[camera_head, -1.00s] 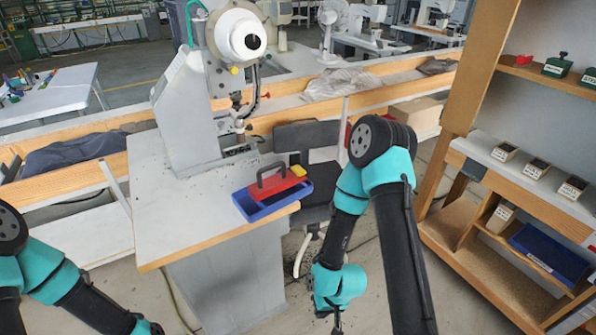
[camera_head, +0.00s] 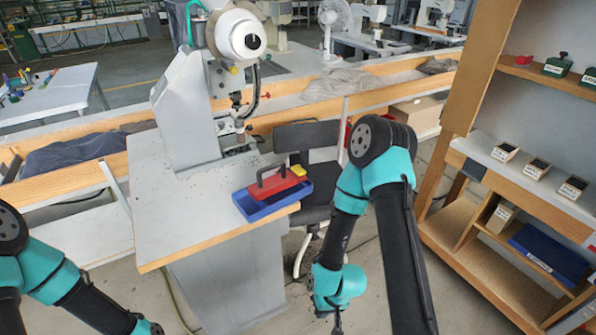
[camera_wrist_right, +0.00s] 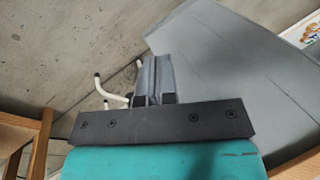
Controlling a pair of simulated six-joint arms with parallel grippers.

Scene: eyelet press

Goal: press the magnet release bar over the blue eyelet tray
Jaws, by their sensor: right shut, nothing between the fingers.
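The blue eyelet tray (camera_head: 252,210) sits at the front right corner of the press table in the head view. A red magnet block (camera_head: 270,188) with a black handle is in or just over the tray; I cannot tell if it touches the bottom. A yellow part (camera_head: 298,171), which looks like the release bar, is at its right end. My right gripper (camera_head: 337,330) hangs low at the bottom edge, right of the table and well apart from the tray. In the right wrist view its fingers (camera_wrist_right: 154,68) are shut and empty. My left gripper is out of view.
The eyelet press (camera_head: 185,110) stands at the back of the grey table (camera_head: 180,235). A dark chair (camera_head: 308,140) is behind the tray's right side. A wooden shelf (camera_head: 470,205) with small labelled boxes stands at the right. The table's front left is clear.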

